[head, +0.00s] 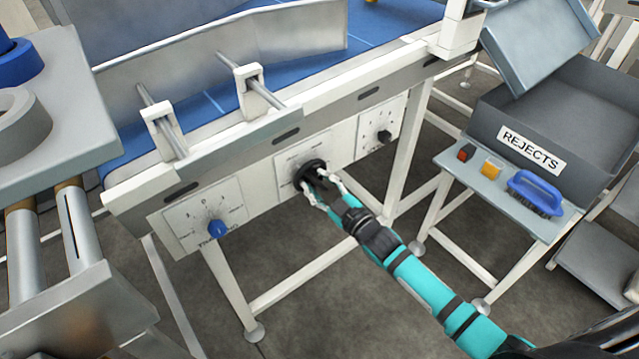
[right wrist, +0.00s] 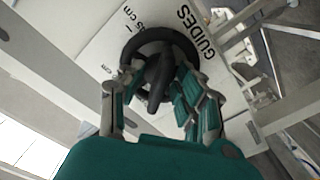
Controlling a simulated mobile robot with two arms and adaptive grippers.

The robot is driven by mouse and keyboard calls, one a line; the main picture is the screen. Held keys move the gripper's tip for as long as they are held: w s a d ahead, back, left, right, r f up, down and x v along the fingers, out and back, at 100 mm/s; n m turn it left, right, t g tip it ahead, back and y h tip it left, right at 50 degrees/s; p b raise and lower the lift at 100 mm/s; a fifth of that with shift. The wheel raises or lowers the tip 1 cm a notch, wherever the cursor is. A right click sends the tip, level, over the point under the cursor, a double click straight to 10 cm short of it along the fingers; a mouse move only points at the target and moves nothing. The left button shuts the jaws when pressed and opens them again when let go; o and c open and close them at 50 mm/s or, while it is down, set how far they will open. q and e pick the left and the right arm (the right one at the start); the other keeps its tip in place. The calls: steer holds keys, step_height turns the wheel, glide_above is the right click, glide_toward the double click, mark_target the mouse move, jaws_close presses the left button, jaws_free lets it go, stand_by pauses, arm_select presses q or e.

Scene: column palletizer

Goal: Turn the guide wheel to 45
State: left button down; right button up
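The black guide wheel (head: 310,173) sits on the middle panel of the conveyor's side. In the right wrist view the wheel (right wrist: 150,39) is a ring with a central bar, on a white plate (right wrist: 92,48) printed "GUIDES" and with cm marks. The pointer and full scale cannot be read. My right gripper (head: 319,183) is at the wheel. In the wrist view its fingers (right wrist: 150,92) are spread, one at the ring's lower left, the other overlapping its right side. Whether they press on the rim cannot be told. My left gripper is not in view.
Guide rails (head: 230,65) stand above the blue belt. A grey "REJECTS" bin (head: 590,125) and a small table with a blue brush (head: 536,193) are at right.

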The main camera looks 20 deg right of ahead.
jaws_close()
steer(key=shift+m, duration=0.4)
steer(key=m+p, duration=0.1)
steer(key=m, duration=0.3)
steer(key=shift+p, duration=0.35)
steer(key=m, duration=0.2)
steer(key=shift+m, duration=0.3)
steer(key=shift+f+m+p, duration=0.1)
steer(key=shift+m+p, duration=0.25)
steer(key=shift+m, duration=1.35)
